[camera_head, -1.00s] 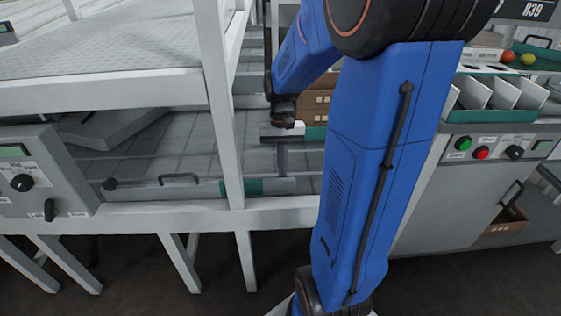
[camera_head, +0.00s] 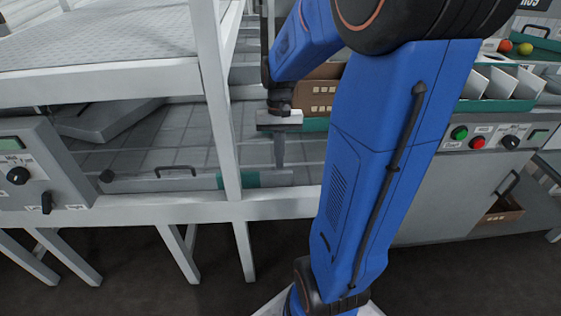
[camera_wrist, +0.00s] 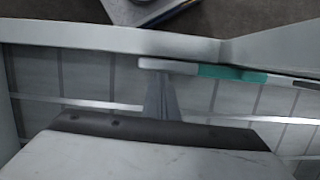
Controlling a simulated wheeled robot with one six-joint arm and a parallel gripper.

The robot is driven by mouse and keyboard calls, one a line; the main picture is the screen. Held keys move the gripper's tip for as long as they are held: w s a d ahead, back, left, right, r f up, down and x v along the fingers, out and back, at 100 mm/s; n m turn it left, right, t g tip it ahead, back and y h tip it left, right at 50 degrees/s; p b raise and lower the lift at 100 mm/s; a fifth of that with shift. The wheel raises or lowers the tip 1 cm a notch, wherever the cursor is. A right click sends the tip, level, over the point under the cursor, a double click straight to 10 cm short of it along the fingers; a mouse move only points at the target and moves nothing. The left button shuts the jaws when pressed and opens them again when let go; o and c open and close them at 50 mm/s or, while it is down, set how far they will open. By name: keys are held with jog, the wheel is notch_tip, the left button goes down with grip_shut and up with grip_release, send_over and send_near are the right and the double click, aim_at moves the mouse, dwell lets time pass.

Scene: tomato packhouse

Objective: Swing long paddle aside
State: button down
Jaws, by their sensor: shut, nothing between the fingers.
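The long paddle is a low grey bar (camera_head: 150,184) with a black handle and a green band (camera_head: 265,178). It lies along the near side of the grey belt, its left end at a dark round knob (camera_head: 106,176). My gripper (camera_head: 279,165) is shut and empty, pointing down at the belt near the paddle's right end, on its far side. In the wrist view the shut fingers (camera_wrist: 161,85) reach close to the paddle's pale end (camera_wrist: 168,66), beside the green band. I cannot tell whether they touch it. A white post hides part of the paddle.
A white frame with a post (camera_head: 217,100) and a front rail (camera_head: 150,213) stands before the belt. A control box (camera_head: 35,165) is at left, a cabinet with buttons (camera_head: 460,190) at right. Brown boxes (camera_head: 321,90) stand behind the gripper.

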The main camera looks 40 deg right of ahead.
jog(key=v, duration=0.9)
jog(key=s+a+n+t+h, duration=0.1)
jog(key=s+a+n+t, duration=0.5)
jog(key=s+a, duration=0.7)
jog(key=shift+s+n+t+h, duration=0.35)
jog(key=shift+s+n, duration=0.25)
jog(key=shift+s, duration=0.35)
